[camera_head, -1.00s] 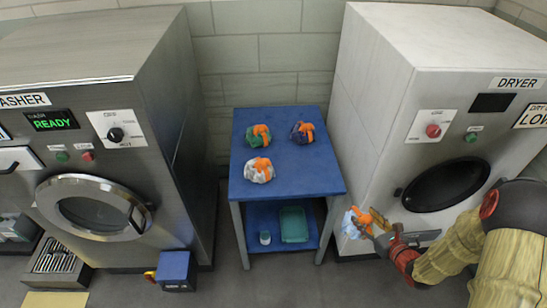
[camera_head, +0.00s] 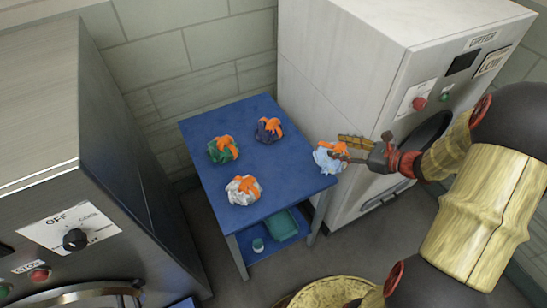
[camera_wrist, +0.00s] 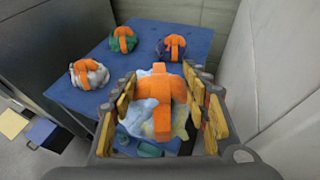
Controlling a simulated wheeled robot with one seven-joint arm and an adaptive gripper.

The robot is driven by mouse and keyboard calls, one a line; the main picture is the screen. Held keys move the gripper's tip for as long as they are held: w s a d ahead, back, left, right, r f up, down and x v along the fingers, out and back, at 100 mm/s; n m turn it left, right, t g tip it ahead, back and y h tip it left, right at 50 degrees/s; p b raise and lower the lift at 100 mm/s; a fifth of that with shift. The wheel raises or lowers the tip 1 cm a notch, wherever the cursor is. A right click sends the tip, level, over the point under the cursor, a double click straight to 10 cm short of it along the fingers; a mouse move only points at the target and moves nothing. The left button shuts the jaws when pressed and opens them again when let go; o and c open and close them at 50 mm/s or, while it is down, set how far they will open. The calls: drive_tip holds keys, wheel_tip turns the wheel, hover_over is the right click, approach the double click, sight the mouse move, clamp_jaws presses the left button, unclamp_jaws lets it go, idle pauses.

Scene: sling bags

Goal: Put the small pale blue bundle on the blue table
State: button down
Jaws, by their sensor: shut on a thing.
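The small pale blue bundle (camera_head: 324,161) with an orange strap is in my gripper (camera_head: 343,148), at the right edge of the blue table (camera_head: 262,208). In the wrist view the bundle (camera_wrist: 180,117) sits between the two fingers (camera_wrist: 160,105), with part of the table behind and below it. Its height over the tabletop is hard to tell. On the table are a green bundle (camera_head: 222,149), a dark purple bundle (camera_head: 268,130) and a white bundle (camera_head: 243,189), each with orange straps.
The dryer (camera_head: 335,90) stands close on the right of the table, and the grey washer (camera_head: 90,170) on the left. A teal bin (camera_head: 281,226) and a small cup (camera_head: 258,245) are on the lower shelf. The table's middle and right front are clear.

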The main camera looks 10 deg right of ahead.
sight(321, 150)
drive_tip(key=w+a+f, duration=0.1)
drive_tip(key=a, duration=0.1)
drive_tip(key=w+a+f+b, duration=0.1)
drive_tip(key=a, duration=0.1)
drive_tip(key=w+a+f+b, duration=0.1)
drive_tip(key=w+a+f, duration=0.1)
drive_tip(key=a, duration=0.1)
drive_tip(key=shift+w+a+f+b, duration=0.45)
drive_tip(key=shift+a+f+b, duration=0.2)
drive_tip(key=shift+f, duration=0.75)
drive_tip(key=shift+w+a+f+b, duration=0.4)
drive_tip(key=shift+a+f+b, duration=0.25)
drive_tip(key=shift+f, duration=0.75)
drive_tip(key=shift+w+a+f+b, duration=0.5)
drive_tip(key=shift+f+b, duration=0.25)
drive_tip(key=shift+f, duration=0.65)
drive_tip(key=shift+f, duration=0.2)
drive_tip(key=c, duration=1)
unclamp_jaws()
drive_tip(key=shift+o, duration=0.2)
drive_tip(key=shift+r, duration=0.1)
